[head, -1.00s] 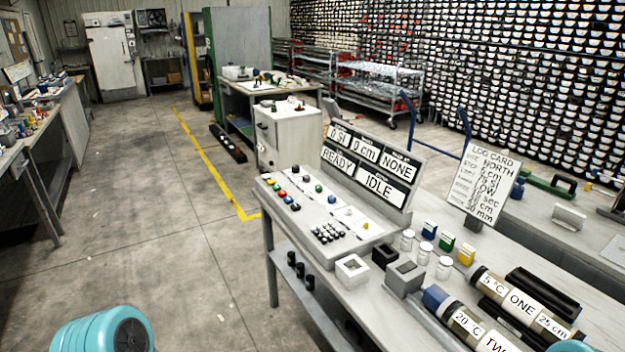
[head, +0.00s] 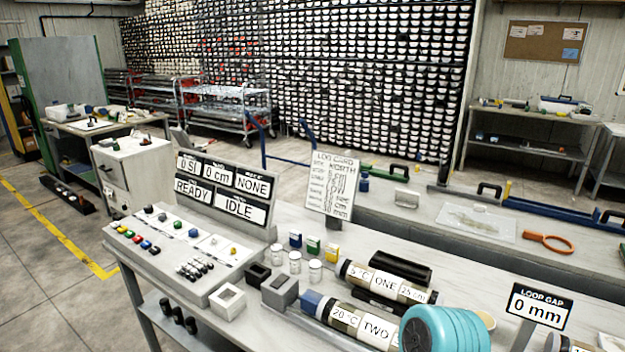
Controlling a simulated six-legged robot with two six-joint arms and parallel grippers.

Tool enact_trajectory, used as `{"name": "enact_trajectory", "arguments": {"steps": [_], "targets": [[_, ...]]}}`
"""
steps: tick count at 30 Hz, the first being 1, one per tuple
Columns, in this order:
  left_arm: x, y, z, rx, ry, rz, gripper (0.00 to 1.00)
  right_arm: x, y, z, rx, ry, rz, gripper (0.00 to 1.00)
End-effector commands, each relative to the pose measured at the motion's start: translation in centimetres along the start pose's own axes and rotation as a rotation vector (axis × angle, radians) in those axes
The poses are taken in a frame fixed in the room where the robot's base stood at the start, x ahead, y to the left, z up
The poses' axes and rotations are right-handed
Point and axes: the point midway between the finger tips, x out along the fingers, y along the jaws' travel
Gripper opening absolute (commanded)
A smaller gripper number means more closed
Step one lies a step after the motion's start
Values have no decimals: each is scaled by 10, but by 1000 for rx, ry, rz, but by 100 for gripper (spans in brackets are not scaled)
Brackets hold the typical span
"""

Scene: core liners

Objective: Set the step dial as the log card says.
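The control console (head: 150,268) stands on the left end of the bench, with several small coloured buttons and knobs on its sloped top. I cannot tell which knob is the step dial. Its display panel (head: 222,192) reads 0 SI, 0 cm, NONE, READY and IDLE. The white log card (head: 331,186) stands upright behind the bench objects; its small lines are mostly blurred, though a step line seems to give a value in cm. Neither gripper is in view.
Small jars (head: 295,262), coloured blocks (head: 313,245) and grey holders (head: 279,290) stand right of the console. A LOOP GAP sign (head: 538,306) reads 0 mm.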

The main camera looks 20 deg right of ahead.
Motion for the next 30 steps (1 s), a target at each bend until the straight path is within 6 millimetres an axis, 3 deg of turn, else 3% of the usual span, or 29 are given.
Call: {"name": "enact_trajectory", "arguments": {"steps": [21,27,28,30], "targets": [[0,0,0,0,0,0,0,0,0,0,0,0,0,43],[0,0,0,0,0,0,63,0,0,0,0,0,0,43],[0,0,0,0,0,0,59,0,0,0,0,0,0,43],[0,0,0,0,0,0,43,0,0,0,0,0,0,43]]}}
